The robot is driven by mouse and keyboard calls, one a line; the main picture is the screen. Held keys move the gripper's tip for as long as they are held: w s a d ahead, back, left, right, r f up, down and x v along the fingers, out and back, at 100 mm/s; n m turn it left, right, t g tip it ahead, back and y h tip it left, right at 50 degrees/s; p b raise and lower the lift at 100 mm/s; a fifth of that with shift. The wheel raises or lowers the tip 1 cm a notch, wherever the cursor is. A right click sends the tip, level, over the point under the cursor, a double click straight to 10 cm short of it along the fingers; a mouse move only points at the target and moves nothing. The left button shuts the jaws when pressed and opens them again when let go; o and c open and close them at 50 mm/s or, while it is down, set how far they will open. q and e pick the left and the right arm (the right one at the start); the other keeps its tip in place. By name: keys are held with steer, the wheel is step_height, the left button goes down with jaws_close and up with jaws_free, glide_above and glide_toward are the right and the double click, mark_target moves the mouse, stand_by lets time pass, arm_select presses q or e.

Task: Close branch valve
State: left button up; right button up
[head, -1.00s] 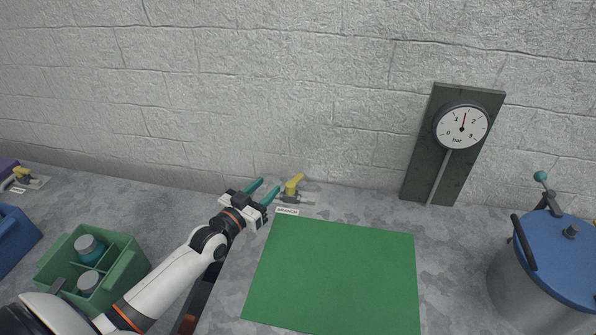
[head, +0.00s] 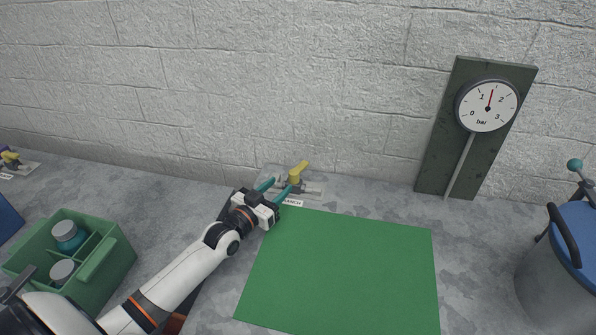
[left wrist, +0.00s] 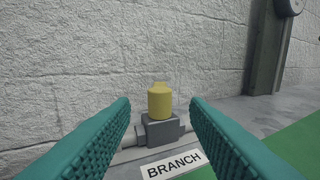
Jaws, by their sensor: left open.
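The branch valve has a yellow handle (head: 298,173) on a grey body and short pipe, at the foot of the wall. In the head view the handle slants up to the right. In the left wrist view the yellow handle (left wrist: 160,102) shows end-on above the grey body (left wrist: 161,129), with a white BRANCH label (left wrist: 174,164) in front. My left gripper (head: 279,188) is open, its teal fingers pointing at the valve. In the left wrist view the handle appears between the fingers, seemingly beyond their tips; contact is not visible. My right gripper is not in view.
A green mat (head: 340,270) lies right of my arm. A gauge (head: 487,106) on a dark board reads about 1.5 bar. A blue-lidded pot (head: 575,235) stands at right. A green crate (head: 105,262) with teal jars is at left; another yellow-handled valve (head: 10,158) is at far left.

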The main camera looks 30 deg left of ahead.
mark_target(292, 175)
arm_select(q)
steer(key=w, duration=0.6)
steer(key=w+d, duration=0.1)
steer(key=w, duration=0.3)
steer(key=shift+d, duration=0.1)
steer(key=shift+s, duration=0.1)
